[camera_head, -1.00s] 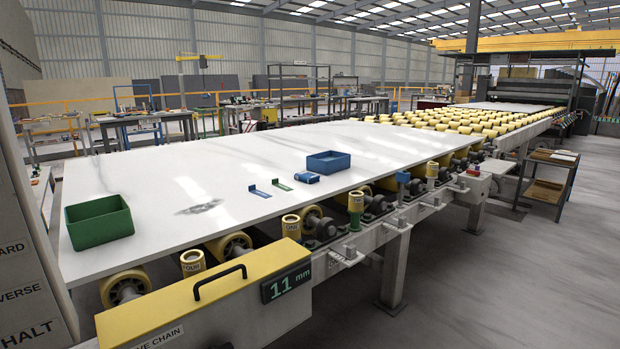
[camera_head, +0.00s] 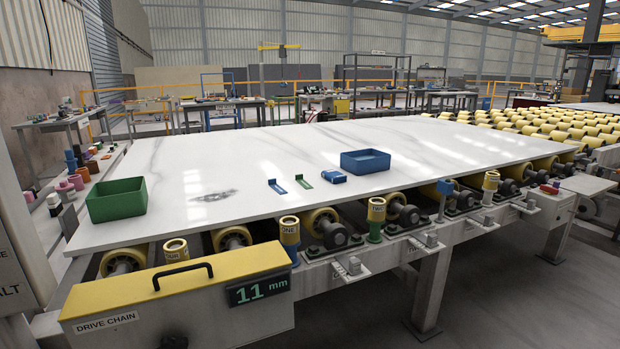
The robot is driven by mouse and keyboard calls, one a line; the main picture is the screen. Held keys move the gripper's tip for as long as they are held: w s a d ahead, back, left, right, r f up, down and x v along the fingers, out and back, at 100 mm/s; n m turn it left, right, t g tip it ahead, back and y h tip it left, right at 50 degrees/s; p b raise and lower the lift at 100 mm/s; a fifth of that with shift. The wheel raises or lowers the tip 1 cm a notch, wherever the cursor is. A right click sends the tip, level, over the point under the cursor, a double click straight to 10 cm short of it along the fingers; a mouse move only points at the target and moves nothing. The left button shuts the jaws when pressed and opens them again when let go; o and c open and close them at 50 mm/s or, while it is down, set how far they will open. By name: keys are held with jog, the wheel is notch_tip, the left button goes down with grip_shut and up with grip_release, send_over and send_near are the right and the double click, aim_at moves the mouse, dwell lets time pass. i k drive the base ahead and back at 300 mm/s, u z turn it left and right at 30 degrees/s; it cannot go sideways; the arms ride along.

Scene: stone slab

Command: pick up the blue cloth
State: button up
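A small blue item (camera_head: 333,177) lies on the white stone slab (camera_head: 270,150), between the green L-shaped piece and the blue bin. It may be the blue cloth, bunched or folded, but it is too small to be sure. My gripper is not in view.
A blue bin (camera_head: 365,161) stands right of the small blue item. A blue L-shaped piece (camera_head: 278,187) and a green one (camera_head: 303,179) lie left of it. A green bin (camera_head: 116,200) stands at the slab's left end. A yellow-topped drive-chain housing (camera_head: 180,283) and rollers line the near edge. Floor is clear at lower right.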

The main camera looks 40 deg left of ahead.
aim_at(335, 176)
jog(key=u, duration=0.5)
jog(key=i, duration=0.85)
jog(key=u, duration=1)
jog(key=i, duration=0.5)
jog(key=u, duration=0.25)
